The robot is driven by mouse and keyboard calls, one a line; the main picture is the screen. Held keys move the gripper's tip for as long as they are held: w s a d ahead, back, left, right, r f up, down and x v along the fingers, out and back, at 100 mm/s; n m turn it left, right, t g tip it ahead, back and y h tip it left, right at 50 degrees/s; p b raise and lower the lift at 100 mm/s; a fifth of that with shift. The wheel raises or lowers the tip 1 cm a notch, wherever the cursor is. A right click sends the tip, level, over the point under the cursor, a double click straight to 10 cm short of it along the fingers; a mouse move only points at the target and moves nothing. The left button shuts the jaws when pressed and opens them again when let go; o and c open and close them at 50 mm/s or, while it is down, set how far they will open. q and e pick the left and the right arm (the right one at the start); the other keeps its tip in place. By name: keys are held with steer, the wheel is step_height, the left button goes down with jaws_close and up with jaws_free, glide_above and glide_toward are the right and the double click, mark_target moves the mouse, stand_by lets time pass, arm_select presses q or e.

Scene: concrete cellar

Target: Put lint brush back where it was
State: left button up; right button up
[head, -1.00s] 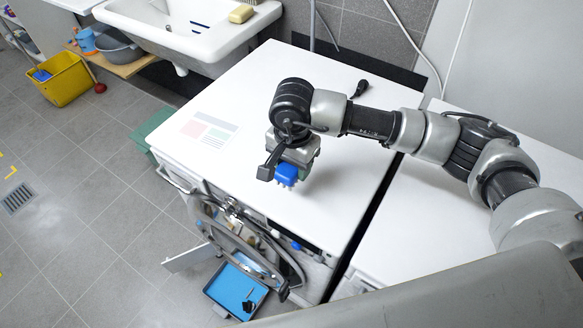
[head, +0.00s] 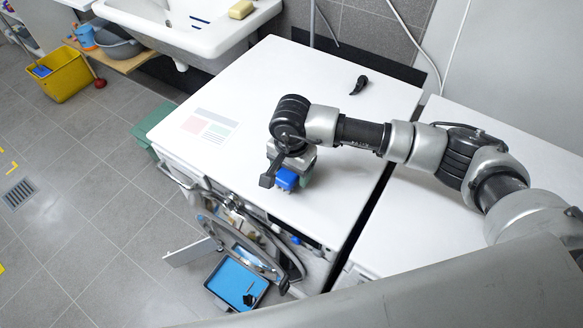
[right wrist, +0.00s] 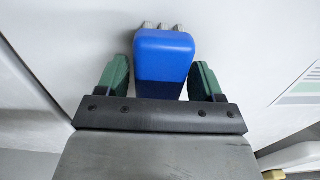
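My right gripper (head: 290,178) is above the front part of the white machine top (head: 240,90). A black curved object with a handle-like shape (head: 358,84) lies on the machine top, farther back and to the right. I cannot tell for sure which of these two is the lint brush. My left gripper is out of view.
The machine's round door (head: 236,248) hangs open at the front, above a blue-lined tray (head: 232,285) on the floor. A coloured label (head: 208,127) marks the top's left side. A second white top (head: 440,215) lies right across a dark gap. A sink (head: 190,30) stands behind.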

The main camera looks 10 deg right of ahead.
steer(key=shift+o, duration=0.4)
steer(key=shift+r, duration=0.15)
steer(key=shift+r+p, duration=0.2)
steer(key=shift+p, duration=0.15)
step_height(320, 180, up, 12)
steer(key=b, duration=0.2)
steer(key=shift+f, duration=0.15)
